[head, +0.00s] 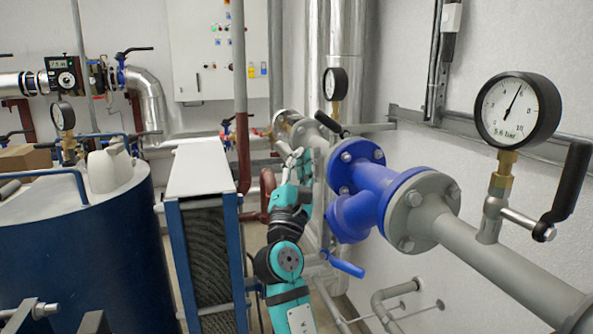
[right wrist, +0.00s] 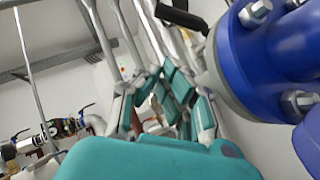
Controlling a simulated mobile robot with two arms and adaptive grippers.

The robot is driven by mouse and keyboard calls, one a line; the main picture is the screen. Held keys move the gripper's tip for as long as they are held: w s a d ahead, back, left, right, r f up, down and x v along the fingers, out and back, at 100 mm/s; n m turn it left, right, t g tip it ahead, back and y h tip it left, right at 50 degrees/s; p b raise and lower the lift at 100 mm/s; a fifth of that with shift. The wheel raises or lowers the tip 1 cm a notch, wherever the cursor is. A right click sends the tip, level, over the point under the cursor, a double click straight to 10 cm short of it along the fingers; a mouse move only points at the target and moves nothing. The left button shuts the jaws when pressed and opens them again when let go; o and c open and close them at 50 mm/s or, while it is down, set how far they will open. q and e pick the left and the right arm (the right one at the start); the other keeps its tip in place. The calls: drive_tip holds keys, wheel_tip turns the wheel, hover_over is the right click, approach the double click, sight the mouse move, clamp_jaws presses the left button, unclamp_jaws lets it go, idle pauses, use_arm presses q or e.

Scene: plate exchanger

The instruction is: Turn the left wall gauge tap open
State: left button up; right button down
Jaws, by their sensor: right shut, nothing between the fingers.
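The farther wall gauge (head: 335,84) is a round white dial with a black rim, left of the big near gauge. Its tap has a black lever handle (head: 329,123) just below the dial, tilted up to the left. In the right wrist view a black lever (right wrist: 181,16) shows at the top, beyond the fingers. My right gripper (head: 297,158), teal and grey, is below and left of this tap in the head view, apart from the handle. Its fingers (right wrist: 168,92) are shut and empty. My left gripper is not in view.
A blue flanged valve body (head: 365,195) stands close right of my right arm. A large near gauge (head: 517,110) with a black lever (head: 570,182) is farther right. A white-topped plate stack (head: 200,167) and a blue tank (head: 85,250) stand left.

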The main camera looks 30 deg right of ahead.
sight(333, 125)
drive_tip(key=d+r+p, duration=0.1)
drive_tip(key=r, duration=0.1)
drive_tip(key=d+r+p, duration=0.2)
drive_tip(key=shift+w, duration=0.15)
drive_tip(key=shift+w, duration=0.1)
drive_tip(key=shift+d, duration=0.15)
